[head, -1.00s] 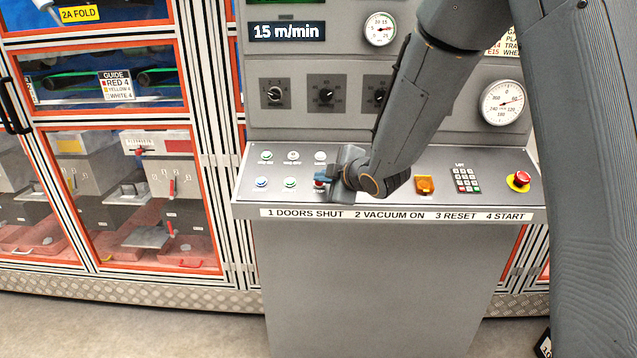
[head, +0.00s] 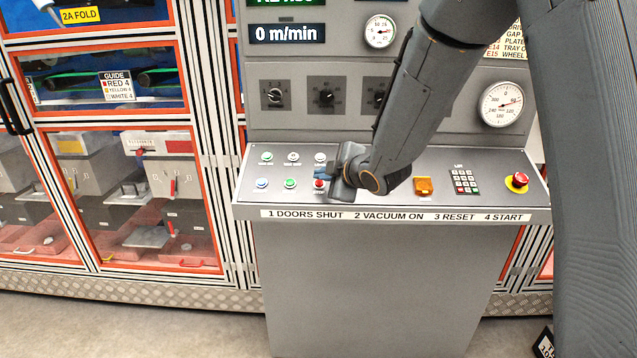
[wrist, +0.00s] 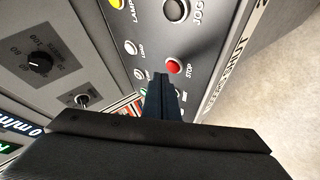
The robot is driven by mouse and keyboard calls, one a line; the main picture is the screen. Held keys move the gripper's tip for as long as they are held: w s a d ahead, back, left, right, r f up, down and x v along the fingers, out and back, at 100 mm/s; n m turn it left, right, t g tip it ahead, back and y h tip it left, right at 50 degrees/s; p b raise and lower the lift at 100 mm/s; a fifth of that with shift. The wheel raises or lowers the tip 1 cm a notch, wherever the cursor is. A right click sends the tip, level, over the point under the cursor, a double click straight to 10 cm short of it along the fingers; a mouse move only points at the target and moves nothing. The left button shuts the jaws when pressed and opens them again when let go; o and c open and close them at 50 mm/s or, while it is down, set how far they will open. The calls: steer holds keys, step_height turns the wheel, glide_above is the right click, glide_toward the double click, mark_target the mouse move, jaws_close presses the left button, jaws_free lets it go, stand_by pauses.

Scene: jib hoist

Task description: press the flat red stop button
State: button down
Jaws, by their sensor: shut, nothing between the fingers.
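The flat red stop button (head: 319,184) sits in the front row of the sloped console panel. In the wrist view the red button (wrist: 173,67) shows clear, with the word STOP beside it. My gripper (head: 324,171) is shut and empty. In the head view its fingertips show just above the button. In the wrist view the shut fingertips (wrist: 161,77) end close beside the button, and its face is uncovered. The exact gap is hard to tell. The speed display (head: 287,33) reads 0 m/min.
Other buttons surround it, including a green one (head: 290,184) and a blue one (head: 262,184). To the right are an amber switch (head: 424,186), a keypad (head: 465,181) and a red mushroom button (head: 520,180) on yellow. Dials stand on the upright panel behind.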

steer(key=shift+r, duration=0.1)
steer(key=r+p, duration=0.1)
steer(key=s+r+p, duration=0.1)
steer(key=r, duration=0.1)
steer(key=s+r+p, duration=0.1)
steer(key=shift+r, duration=0.25)
stand_by(0.6)
